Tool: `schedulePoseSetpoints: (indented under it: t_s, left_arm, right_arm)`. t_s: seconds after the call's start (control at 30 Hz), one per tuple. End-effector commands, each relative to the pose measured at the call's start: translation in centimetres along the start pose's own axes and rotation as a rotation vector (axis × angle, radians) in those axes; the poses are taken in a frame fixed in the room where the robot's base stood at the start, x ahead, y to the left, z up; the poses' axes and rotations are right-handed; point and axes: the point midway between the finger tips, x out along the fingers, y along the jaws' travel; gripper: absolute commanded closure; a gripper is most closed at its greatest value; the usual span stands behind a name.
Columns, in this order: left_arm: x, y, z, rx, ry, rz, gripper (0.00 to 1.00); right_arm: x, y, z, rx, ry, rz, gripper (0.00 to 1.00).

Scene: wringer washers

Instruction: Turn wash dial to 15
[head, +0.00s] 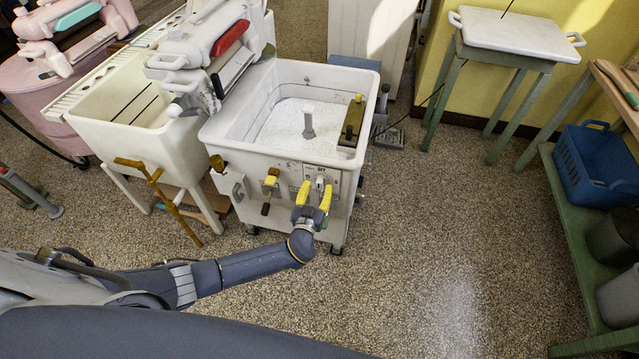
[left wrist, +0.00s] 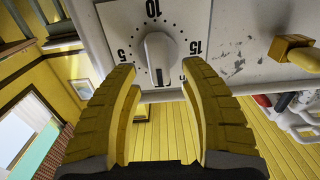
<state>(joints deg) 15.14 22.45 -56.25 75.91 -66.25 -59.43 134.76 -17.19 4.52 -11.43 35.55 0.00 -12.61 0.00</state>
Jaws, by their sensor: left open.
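The wash dial (left wrist: 160,55) is a white knob on a plate marked 5, 10 and 15 in the left wrist view. The 5 is on the left, the 10 at the top and the 15 on the right. The knob's grip stands nearly upright in that view, with a dark mark at its lower end. The dial (head: 320,181) also shows on the washer's front in the head view. My left gripper (head: 314,193) is open in front of the dial, its yellow fingers (left wrist: 160,85) on either side of the knob with gaps. My right gripper is not in view.
The white washer (head: 286,165) has an open tub and a wringer (head: 212,45) above its left side. Yellow-handled controls (head: 270,180) sit left of the dial. A white sink (head: 135,125) and a pink washer (head: 45,90) stand farther left.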

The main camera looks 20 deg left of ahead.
Motion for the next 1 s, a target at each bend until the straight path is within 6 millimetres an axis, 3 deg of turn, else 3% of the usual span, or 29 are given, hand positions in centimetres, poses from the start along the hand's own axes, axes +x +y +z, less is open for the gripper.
schedulePoseSetpoints:
  t_s: [0.3,0.7,1.0]
  left_arm:
    - [2.3,0.0,0.1,0.000,-0.001,0.000,0.56]
    - [2.5,0.0,0.1,-0.001,-0.001,0.001,0.55]
    - [2.5,0.0,0.1,-0.001,-0.001,0.000,0.90]
  right_arm:
    - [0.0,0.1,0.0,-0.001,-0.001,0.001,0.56]
    - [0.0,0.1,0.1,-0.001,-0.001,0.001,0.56]
    - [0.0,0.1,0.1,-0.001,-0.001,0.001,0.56]
